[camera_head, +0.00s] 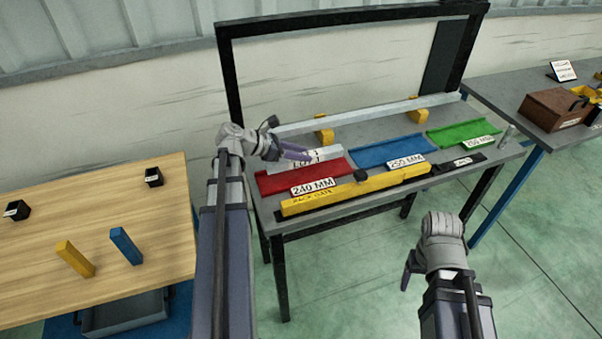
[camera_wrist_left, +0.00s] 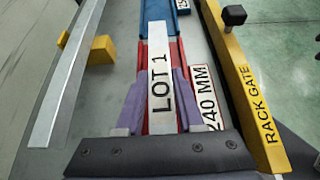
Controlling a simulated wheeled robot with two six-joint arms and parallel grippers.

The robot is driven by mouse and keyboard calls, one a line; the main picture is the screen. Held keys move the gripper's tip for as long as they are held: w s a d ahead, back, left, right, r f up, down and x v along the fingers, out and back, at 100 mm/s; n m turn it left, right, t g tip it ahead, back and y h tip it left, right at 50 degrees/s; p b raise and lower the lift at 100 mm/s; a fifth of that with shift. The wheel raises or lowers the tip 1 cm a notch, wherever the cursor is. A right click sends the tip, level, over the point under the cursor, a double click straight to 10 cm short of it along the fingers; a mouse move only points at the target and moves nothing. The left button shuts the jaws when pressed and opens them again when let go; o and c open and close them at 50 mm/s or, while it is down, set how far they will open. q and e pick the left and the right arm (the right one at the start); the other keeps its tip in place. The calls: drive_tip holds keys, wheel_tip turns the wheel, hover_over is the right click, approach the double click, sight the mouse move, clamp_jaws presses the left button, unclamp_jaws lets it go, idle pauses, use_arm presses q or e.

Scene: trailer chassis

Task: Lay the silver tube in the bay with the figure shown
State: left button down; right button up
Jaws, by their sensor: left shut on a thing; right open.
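The silver tube (camera_head: 326,154), printed LOT 1, is held by my left gripper (camera_head: 308,157) over the red bay (camera_head: 267,183). In the left wrist view the tube (camera_wrist_left: 158,55) lies between the purple fingers (camera_wrist_left: 161,105), lengthwise along the red bay (camera_wrist_left: 176,60). I cannot tell whether it touches the bay floor. The red bay's plate (camera_head: 313,187) reads 240 MM. The blue bay (camera_head: 385,150) and green bay (camera_head: 465,133) are empty; their plates (camera_head: 406,161) (camera_head: 401,141) are small and hard to read. My right gripper (camera_head: 406,277) is open, empty, in front of the bench.
A yellow bar marked RACK GATE (camera_head: 345,190) with a black knob (camera_head: 360,175) runs along the bays' front. Behind, a long silver rail (camera_head: 360,117) rests on yellow blocks (camera_head: 324,136). A wooden table (camera_head: 90,215) at left holds yellow and blue blocks.

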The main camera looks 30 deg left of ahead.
sight(301, 165)
use_arm(q)
drive_tip(key=shift+f, duration=0.5)
use_arm(e)
drive_tip(key=shift+f, duration=0.45)
use_arm(q)
wheel_tip(301, 165, down, 4)
drive_tip(key=b, duration=0.3)
drive_tip(key=shift+r+b, duration=0.25)
drive_tip(key=shift+b, duration=0.1)
use_arm(e)
wheel_tip(301, 165, down, 4)
drive_tip(key=shift+r, duration=0.2)
use_arm(q)
drive_tip(key=shift+f, duration=0.15)
drive_tip(key=c, duration=0.5)
unclamp_jaws()
use_arm(e)
drive_tip(key=shift+f, duration=0.15)
